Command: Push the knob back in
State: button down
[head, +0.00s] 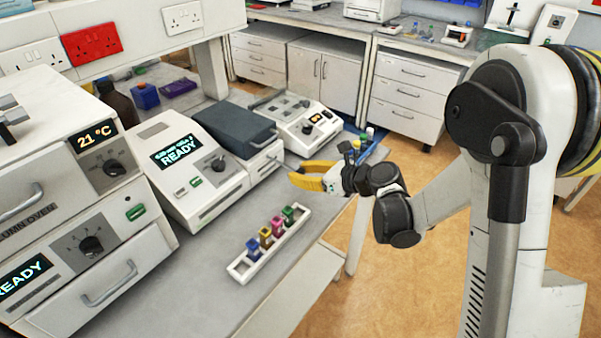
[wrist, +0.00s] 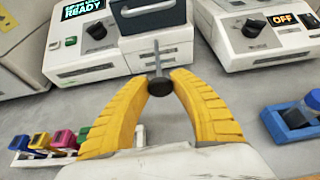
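A round dark knob (wrist: 160,87) shows in the wrist view at the end of a thin metal rod (wrist: 157,56). The rod stands out from the front of the light-grey unit with the dark grey block (wrist: 154,18) on top. My gripper (wrist: 162,77) has its two yellow fingers on either side of the knob, and both appear to touch it. In the head view my gripper (head: 291,174) is at the front of this unit, above the bench, and the fingers hide the knob.
Left of the unit stands a device reading READY (head: 178,151), and right of it one with an OFF display (wrist: 285,19). A white rack (head: 268,250) with several coloured vials lies on the bench. A blue holder (wrist: 293,120) is at the right.

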jog(key=shift+a, duration=0.1)
jog(key=w+a, duration=0.2)
jog(key=a, duration=0.1)
jog(key=w+a, duration=0.3)
jog(key=shift+b, duration=0.3)
jog(key=c, duration=1.1)
grip_release()
jog(key=shift+a, duration=0.1)
jog(key=shift+s, duration=0.1)
jog(key=v, duration=1.2)
jog(key=shift+r, duration=0.1)
